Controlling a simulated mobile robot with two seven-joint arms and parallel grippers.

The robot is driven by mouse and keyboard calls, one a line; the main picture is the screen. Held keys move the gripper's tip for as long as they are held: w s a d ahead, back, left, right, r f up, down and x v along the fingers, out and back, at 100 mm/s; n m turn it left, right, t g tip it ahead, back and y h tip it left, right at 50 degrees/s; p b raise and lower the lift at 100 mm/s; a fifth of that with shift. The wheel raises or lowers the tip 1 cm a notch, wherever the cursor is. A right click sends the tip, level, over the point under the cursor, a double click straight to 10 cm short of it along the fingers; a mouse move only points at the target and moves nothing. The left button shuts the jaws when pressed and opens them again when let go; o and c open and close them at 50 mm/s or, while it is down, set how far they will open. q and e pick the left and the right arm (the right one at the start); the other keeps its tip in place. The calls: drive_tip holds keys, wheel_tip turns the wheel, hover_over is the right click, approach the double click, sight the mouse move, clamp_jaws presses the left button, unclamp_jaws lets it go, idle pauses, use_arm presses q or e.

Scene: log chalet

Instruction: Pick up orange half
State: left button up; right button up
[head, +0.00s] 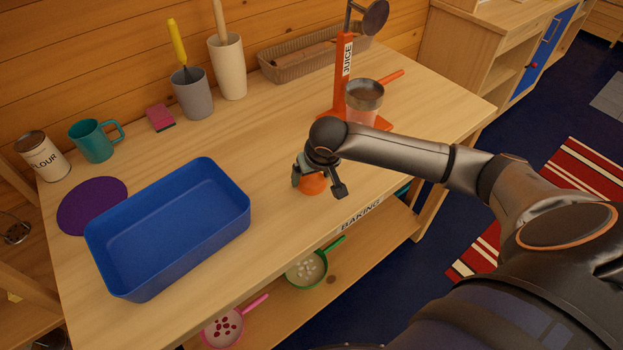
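The orange half (313,185) is a small orange piece on the wooden table, near its front edge and right of the blue bin. My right gripper (318,187) is directly over it, pointing down, with its fingers spread to either side of the orange half. The wrist hides the top of the orange half, and I cannot tell whether the fingers touch it. My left gripper is not in view.
The blue bin (118,274) stands left on the table (270,215). The orange juice press (343,75) stands behind my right gripper. A teal mug (93,141), a grey cup (192,97) and a wicker basket (290,69) line the back. Bare tabletop lies between.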

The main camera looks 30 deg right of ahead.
drive_tip(key=c, duration=0.9)
drive_tip(key=shift+r, duration=0.15)
